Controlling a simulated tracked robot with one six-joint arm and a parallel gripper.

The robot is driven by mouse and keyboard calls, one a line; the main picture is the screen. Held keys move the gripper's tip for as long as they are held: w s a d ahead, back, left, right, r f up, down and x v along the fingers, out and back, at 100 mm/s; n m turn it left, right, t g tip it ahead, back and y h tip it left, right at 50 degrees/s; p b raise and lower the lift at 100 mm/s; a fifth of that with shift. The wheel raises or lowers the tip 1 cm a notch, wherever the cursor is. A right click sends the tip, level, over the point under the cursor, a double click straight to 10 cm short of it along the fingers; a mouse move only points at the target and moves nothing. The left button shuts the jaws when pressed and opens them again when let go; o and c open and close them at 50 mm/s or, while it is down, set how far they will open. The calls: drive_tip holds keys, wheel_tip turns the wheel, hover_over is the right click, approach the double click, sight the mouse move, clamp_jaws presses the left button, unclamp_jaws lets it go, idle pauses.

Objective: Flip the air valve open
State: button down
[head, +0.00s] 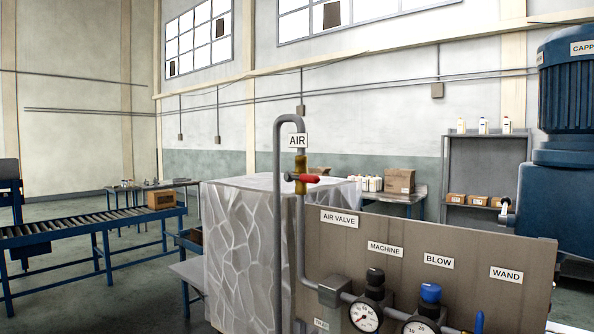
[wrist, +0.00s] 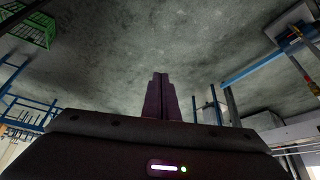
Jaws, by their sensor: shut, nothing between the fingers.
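The air valve (head: 301,174) is a brass body on the grey vertical pipe under the AIR label (head: 297,141). Its red handle (head: 309,179) points sideways to the right, across the pipe. The brown panel (head: 459,245) with the AIR VALVE label (head: 339,219) stands just below and right of it. My gripper (wrist: 161,76) shows only in the wrist view. Its two dark fingers are together with nothing between them. The wrist view shows floor beyond the fingers and no valve. The gripper's distance from the valve cannot be told.
Gauges (head: 365,316) and a blue knob (head: 430,293) sit low on the panel. A wrapped pallet load (head: 240,245) stands behind the pipe. A roller conveyor (head: 85,231) is at left, a blue machine (head: 560,170) at right. A green crate (wrist: 28,27) shows in the wrist view.

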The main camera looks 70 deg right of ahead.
drive_tip(key=w+d+r+m+g+h, duration=0.1)
drive_tip(key=d+r+m+h, duration=0.4)
drive_tip(key=d+r, duration=0.8)
drive_tip(key=w+d+r+m+g+h, duration=0.15)
drive_tip(key=d+r+m+h, duration=0.35)
drive_tip(key=d+r, duration=0.75)
drive_tip(key=s+d+r+m+g+h, duration=0.3)
drive_tip(key=s+d+r+m+g, duration=0.2)
drive_tip(key=d+r, duration=0.4)
drive_tip(key=s+d+r+m+g+h, duration=0.3)
drive_tip(key=s+d+r+m+g, duration=0.2)
drive_tip(key=r, duration=0.7)
drive_tip(key=s+d+m, duration=0.2)
drive_tip(key=s+d, duration=0.2)
drive_tip(key=shift+s+d+r+m, duration=0.15)
drive_tip(key=shift+d+r+m, duration=0.15)
drive_tip(key=shift+d, duration=0.1)
drive_tip(key=shift+d, duration=0.1)
